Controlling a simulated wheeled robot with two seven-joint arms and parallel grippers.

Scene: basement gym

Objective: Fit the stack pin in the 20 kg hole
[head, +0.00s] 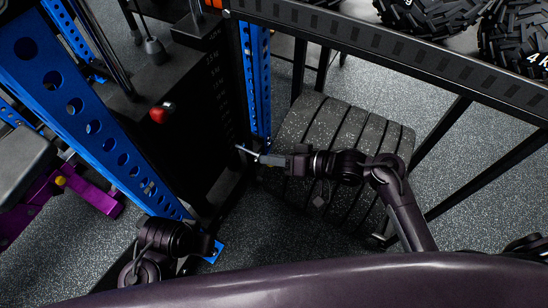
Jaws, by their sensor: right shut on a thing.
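My right gripper (272,159) comes in from the right and is shut on the stack pin (246,152), a thin silver rod. The rod points left toward the dark weight stack (205,110). Its tip appears short of the stack's face, apart from it. Small pale markings run down the stack's right side, too small to read surely; I cannot pick out the 20 kg hole. My left arm's end (180,238) is low at the left, by the blue upright's foot; its fingers do not show clearly.
A blue perforated upright (95,125) slants across the left, and another (257,80) stands behind the pin. A red knob (162,112) sticks out left of the stack. Speckled floor is open at right.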

